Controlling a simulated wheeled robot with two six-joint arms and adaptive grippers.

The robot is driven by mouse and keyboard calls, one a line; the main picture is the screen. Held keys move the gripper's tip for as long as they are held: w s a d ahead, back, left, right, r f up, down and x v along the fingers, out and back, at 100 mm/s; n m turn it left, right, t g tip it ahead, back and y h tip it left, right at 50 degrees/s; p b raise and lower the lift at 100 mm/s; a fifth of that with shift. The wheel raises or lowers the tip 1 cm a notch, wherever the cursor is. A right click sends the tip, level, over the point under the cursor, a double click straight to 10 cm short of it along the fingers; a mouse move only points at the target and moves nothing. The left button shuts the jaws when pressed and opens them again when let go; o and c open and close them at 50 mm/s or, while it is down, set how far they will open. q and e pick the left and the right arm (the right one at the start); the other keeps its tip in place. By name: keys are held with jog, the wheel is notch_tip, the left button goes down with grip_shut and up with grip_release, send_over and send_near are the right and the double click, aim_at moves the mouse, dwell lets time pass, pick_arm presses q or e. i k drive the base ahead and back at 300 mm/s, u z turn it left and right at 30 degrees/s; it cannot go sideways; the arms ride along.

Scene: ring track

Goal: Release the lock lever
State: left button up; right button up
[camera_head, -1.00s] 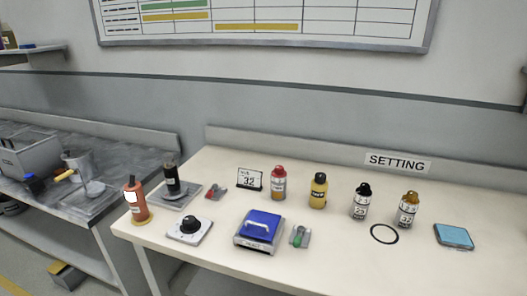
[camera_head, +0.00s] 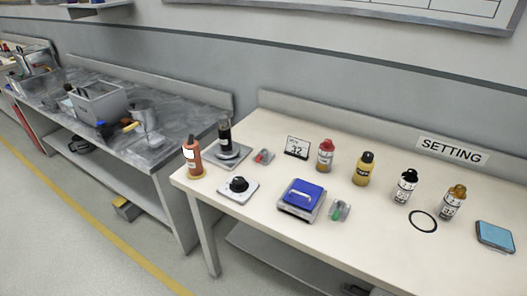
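Two small grey fittings with coloured handles lie on the cream table (camera_head: 262,207). One has a red handle (camera_head: 263,156) and sits beside a grey plate carrying a dark cylinder (camera_head: 225,135). The other has a green handle (camera_head: 340,210) and sits just right of a blue-topped device (camera_head: 301,198) with a pale handle. Either could be the lock lever; they are too small to read their position. Neither of my grippers shows in the head view.
An orange bottle (camera_head: 193,160) and a black knob on a white plate (camera_head: 238,187) stand at the table's left end. Several bottles, a black ring (camera_head: 423,221) and a blue pad (camera_head: 495,236) are to the right. A marble-topped bench (camera_head: 180,118) stands left, beyond a floor gap.

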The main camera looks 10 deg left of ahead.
aim_at(265, 152)
jog(key=z, duration=0.05)
jog(key=k, duration=0.5)
jog(key=u, duration=0.75)
jog(key=i, duration=0.8)
jog(key=z, duration=1.3)
